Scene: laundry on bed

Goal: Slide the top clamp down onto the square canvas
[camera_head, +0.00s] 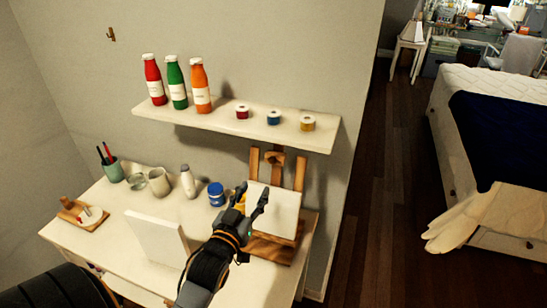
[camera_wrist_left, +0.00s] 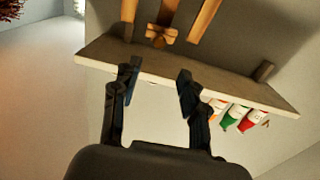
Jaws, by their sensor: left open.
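The wooden easel (camera_head: 300,172) stands at the right end of the desk, its top just below the wall shelf. Its top clamp (camera_head: 274,158) is a small wooden block on the mast, above the white square canvas (camera_head: 283,207) resting on the easel. The clamp also shows in the left wrist view (camera_wrist_left: 161,36), beyond the fingertips. My left gripper (camera_head: 252,199) is open and empty in front of the canvas, lower than the clamp, and hides part of the canvas. Its two fingers show apart in the left wrist view (camera_wrist_left: 159,74). My right gripper is out of view.
The wall shelf (camera_head: 185,122) overhangs the easel and carries three bottles (camera_head: 176,82) and three small jars. On the desk (camera_head: 130,205), another white canvas (camera_head: 157,239) stands beside my left arm. A blue jar (camera_head: 216,194), white bottle (camera_head: 187,181) and mug (camera_head: 159,182) stand behind.

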